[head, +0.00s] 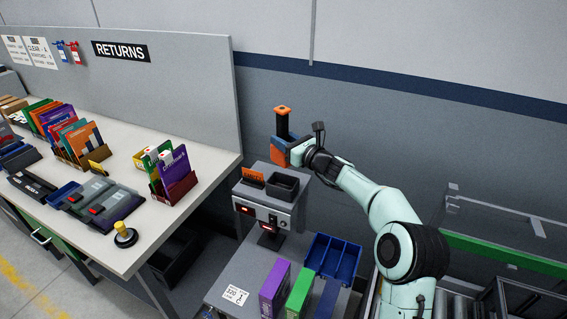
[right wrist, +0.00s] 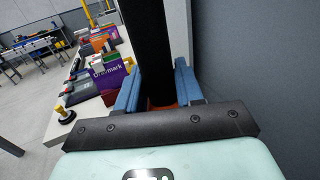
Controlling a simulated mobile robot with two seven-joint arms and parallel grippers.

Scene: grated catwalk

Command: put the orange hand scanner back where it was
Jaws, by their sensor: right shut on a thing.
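The orange hand scanner (head: 282,127) is held upright in the air, with a black handle, an orange top end and an orange lower part. My right gripper (head: 291,148) is shut on it near its lower part, above the grey station. In the right wrist view the scanner's black body (right wrist: 150,45) stands between the blue fingers (right wrist: 160,90), with a bit of orange low down. The grey station (head: 252,192) below has a black open-topped holder (head: 283,185) and an orange card (head: 253,176) standing beside it. My left gripper is not in view.
A blue divided tray (head: 333,258) and purple, green and blue upright boxes stand on the grey bench in front of the station. The wall is behind the scanner.

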